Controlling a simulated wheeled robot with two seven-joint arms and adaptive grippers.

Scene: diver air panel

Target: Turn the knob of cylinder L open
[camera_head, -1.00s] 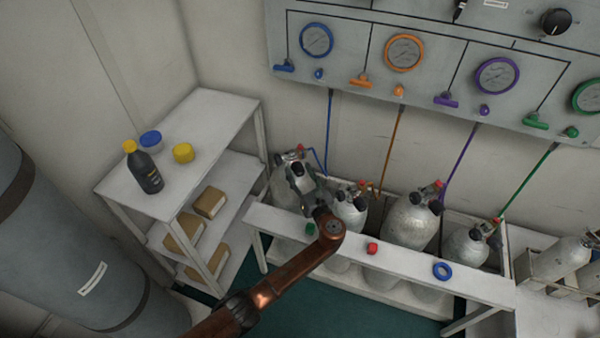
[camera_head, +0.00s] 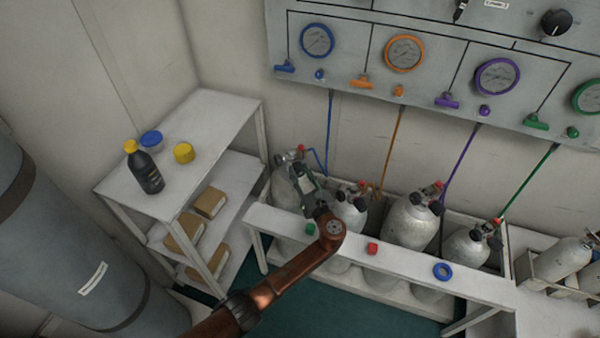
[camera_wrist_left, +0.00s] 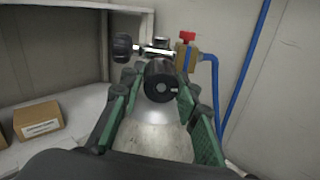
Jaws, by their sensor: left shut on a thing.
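The leftmost silver cylinder (camera_head: 282,190) stands upright in the rack below the panel, with a blue hose at its valve. I cannot read a letter on it. My left gripper (camera_head: 297,170) reaches over the front rail to the top of this cylinder. In the left wrist view, the round black knob (camera_wrist_left: 160,82) with a small white mark sits between the green-padded fingers of my left gripper (camera_wrist_left: 158,78), which are shut on it. Behind the knob is a brass fitting (camera_wrist_left: 187,60) with a red cap. My right gripper is in neither view.
Several cylinders stand to the right in the rack. A shelf (camera_head: 215,120) with bottle and jars stands left. The gauge panel (camera_head: 440,30) hangs above.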

